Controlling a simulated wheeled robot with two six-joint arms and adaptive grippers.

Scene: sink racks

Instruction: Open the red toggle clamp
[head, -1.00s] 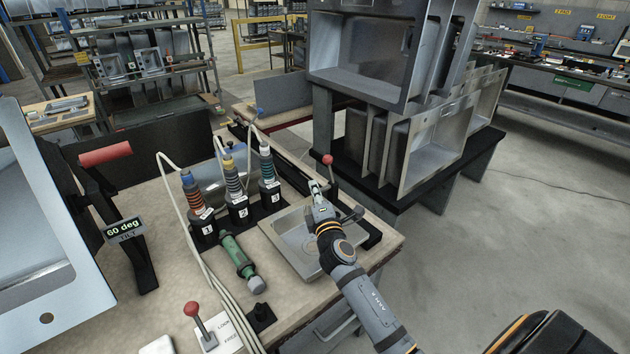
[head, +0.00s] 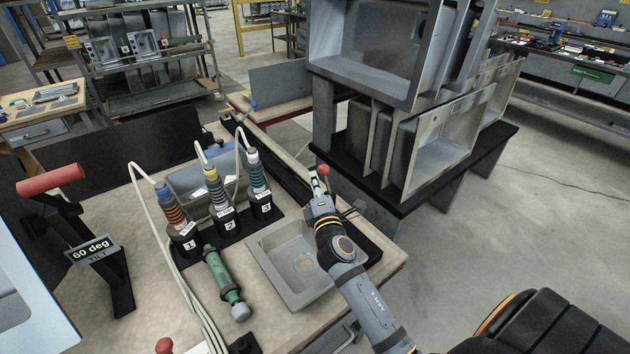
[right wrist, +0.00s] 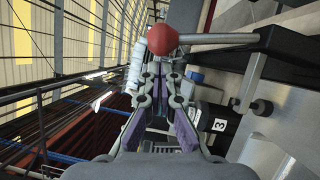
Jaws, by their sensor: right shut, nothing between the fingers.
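The red toggle clamp shows its red ball knob (head: 323,171) near the back right edge of the bench, beyond the small grey sink. In the right wrist view the red knob (right wrist: 163,40) sits at the end of a metal rod, which runs right to a dark clamp body (right wrist: 285,45). My right gripper (head: 316,182) is shut and empty, with its tips right at the knob. In the wrist view its fingertips (right wrist: 162,68) lie just below the knob; I cannot tell whether they touch. My arm hides most of the clamp in the head view. My left gripper is out of view.
A grey sink basin (head: 283,285) lies on the bench left of my right arm. A rack of large sinks (head: 436,130) stands close behind the clamp.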

